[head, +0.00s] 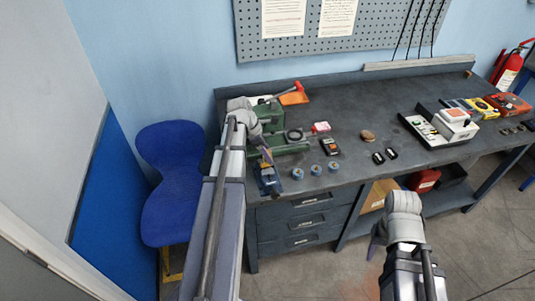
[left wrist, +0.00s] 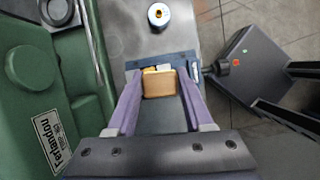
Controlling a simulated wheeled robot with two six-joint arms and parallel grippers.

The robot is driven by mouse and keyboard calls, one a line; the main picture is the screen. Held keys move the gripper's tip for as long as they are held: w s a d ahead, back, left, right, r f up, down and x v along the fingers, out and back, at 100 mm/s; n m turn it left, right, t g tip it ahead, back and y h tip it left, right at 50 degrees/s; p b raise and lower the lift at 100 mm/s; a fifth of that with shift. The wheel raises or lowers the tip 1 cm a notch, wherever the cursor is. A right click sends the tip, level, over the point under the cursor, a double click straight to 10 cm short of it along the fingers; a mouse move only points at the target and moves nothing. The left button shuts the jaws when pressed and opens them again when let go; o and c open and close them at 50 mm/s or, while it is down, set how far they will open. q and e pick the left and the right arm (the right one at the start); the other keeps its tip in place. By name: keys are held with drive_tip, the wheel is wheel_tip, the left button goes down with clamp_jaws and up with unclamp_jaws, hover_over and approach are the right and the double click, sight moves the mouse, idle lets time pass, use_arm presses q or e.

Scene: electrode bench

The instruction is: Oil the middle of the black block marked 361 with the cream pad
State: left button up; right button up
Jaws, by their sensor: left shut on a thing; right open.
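My left gripper (head: 266,157) reaches down at the bench's left front, beside the green machine. In the left wrist view its purple fingers (left wrist: 160,84) are shut on the cream pad (left wrist: 159,83), which looks tan. A blue holder (head: 270,182) lies below and around the fingertips; I cannot tell whether the pad touches it. Two small black blocks with pale labels, one left (head: 378,158) and one right (head: 391,153), lie at the bench's front middle. Their markings are too small to read, so I cannot tell which is 361. My right gripper (head: 376,239) is open, low in front of the bench.
The green machine (head: 290,148) is close by the left gripper.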

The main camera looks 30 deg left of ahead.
use_arm(q)
drive_tip(key=shift+r+p, duration=0.35)
drive_tip(key=shift+r, duration=0.4)
wheel_tip(320, 180, up, 3)
drive_tip(key=p, duration=0.3)
